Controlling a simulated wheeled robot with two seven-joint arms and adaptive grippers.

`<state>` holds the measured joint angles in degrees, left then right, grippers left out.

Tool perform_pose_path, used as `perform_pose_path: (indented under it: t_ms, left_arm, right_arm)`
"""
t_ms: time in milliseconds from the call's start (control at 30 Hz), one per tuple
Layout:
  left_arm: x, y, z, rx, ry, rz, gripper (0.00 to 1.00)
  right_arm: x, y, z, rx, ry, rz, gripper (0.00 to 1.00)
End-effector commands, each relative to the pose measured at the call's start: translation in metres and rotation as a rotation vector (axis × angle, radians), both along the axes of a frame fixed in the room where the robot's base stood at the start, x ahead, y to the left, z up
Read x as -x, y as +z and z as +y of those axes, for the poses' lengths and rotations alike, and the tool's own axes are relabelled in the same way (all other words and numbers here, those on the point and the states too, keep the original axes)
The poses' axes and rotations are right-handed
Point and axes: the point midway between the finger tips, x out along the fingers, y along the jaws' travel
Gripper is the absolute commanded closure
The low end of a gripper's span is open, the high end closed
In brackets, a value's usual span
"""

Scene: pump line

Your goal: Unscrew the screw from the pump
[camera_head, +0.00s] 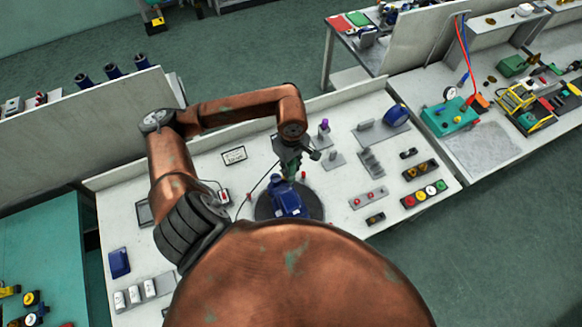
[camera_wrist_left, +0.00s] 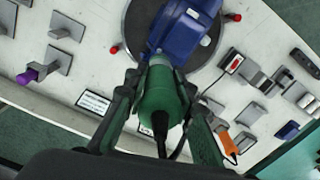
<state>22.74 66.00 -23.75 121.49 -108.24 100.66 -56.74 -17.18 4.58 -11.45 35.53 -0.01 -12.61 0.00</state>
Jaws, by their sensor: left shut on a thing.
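The blue pump (camera_head: 289,200) sits on a dark round plate (camera_head: 262,208) on the light workbench. The pump also shows at the top of the left wrist view (camera_wrist_left: 183,28). My left gripper (camera_head: 289,163) is above the pump, pointing down. In the left wrist view its fingers (camera_wrist_left: 160,88) are shut around a green corded tool (camera_wrist_left: 160,97). A black cable leaves the tool's near end. The tool's far end is at the pump, and I cannot tell whether they touch. The screw is not visible, likely behind the tool. My right gripper is not in view.
Grey brackets (camera_head: 370,162) and button blocks (camera_head: 423,194) stand right of the pump. A small framed label (camera_head: 233,156) lies to its left. Red pegs (camera_wrist_left: 233,17) are close around the plate. A second bench (camera_head: 480,150) with a green box stands further right.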

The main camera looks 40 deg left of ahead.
Motion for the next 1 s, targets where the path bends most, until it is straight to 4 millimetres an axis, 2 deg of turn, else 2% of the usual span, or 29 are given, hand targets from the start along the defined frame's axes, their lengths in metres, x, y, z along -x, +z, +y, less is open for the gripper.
perform_pose_path:
  t_ms: [1000]
  left_arm:
    - [0.0002, -0.0035, -0.0002, 0.0, -0.001, 0.0, 1.0]
  right_arm:
    - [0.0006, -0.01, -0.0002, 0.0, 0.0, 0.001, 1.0]
